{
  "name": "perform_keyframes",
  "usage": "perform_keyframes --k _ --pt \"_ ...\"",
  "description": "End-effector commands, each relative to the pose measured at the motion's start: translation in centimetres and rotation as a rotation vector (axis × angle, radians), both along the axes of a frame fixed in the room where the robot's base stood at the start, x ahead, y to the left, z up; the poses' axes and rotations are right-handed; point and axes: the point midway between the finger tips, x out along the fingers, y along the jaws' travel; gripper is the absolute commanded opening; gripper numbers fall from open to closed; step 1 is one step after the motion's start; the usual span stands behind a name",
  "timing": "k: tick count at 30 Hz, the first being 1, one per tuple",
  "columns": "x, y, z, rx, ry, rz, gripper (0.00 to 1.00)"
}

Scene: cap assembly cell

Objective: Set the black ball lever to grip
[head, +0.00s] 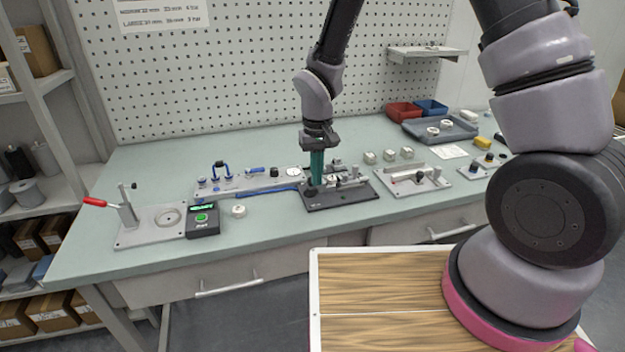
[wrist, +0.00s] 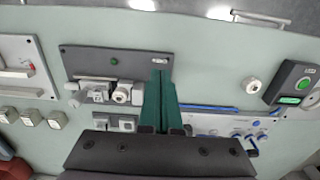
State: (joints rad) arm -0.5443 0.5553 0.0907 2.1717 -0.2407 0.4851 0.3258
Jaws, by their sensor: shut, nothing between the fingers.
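My gripper (head: 317,180) points down with its green fingers shut and empty, over the left part of a dark fixture plate (head: 345,199) on the bench. A dark rounded knob (head: 311,191), which looks like the black ball lever's end, sits at the fingertips; I cannot tell whether they touch it. In the wrist view my gripper (wrist: 160,82) reaches over one end of the same dark plate (wrist: 95,55), and the fingers hide what lies beneath. A metal clamp block with a white round part (wrist: 122,93) stands on the plate beside them. The lever's setting cannot be read.
A blue-handled fixture (head: 230,188) stands close behind and left. A red-handled press (head: 140,232) and a black box with a green button (head: 202,222) stand farther left. A grey fixture (head: 410,188) is to the right, with several pale blocks behind. The front bench strip is clear.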

Motion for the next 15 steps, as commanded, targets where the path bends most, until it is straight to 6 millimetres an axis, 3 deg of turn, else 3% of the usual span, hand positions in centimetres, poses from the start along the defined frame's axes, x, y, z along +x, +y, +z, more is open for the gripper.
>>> perform_keyframes --k 15 --pt "-0.02 -0.01 -0.41 0.0 0.001 0.0 0.0"
